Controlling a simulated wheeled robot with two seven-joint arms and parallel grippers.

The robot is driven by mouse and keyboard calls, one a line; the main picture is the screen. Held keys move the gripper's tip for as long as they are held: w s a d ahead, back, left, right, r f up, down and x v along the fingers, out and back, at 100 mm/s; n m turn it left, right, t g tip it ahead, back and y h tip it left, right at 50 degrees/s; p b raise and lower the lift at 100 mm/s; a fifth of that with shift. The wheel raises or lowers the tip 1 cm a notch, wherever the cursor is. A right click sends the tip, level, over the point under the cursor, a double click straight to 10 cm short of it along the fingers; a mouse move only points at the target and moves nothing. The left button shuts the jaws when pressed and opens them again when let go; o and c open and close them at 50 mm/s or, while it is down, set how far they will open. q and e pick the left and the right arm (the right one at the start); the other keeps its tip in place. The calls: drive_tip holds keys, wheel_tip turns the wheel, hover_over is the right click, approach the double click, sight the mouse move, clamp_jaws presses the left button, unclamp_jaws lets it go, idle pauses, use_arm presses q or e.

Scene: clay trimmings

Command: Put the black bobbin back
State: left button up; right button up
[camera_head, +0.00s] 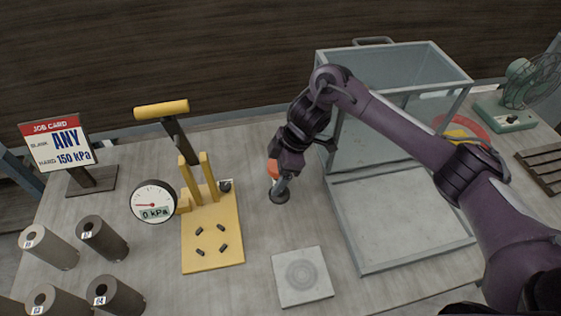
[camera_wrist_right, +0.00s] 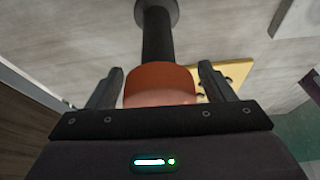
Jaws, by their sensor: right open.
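A bobbin-like piece with an orange top, a dark stem (camera_head: 280,186) and a round dark base stands upright on the table, right of the yellow press. I cannot tell for certain that it is the black bobbin. My right gripper (camera_head: 279,167) is directly above it, pointing down. In the right wrist view the orange top (camera_wrist_right: 160,83) sits between the two open fingers, with a gap on each side; the black stem (camera_wrist_right: 157,35) runs to the flared base. My left gripper is not in view.
The yellow press (camera_head: 212,252) with a gauge (camera_head: 153,202) stands left. Several numbered cylinders (camera_head: 104,238) and a job card (camera_head: 58,143) are farther left. A square plate (camera_head: 302,276) lies in front. A glass-walled case (camera_head: 335,215) is right, beside my right arm; a green fan (camera_head: 505,117) stands beyond.

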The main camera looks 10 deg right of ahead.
drive_tip(key=p+v, duration=0.1)
drive_tip(key=v, duration=1.1)
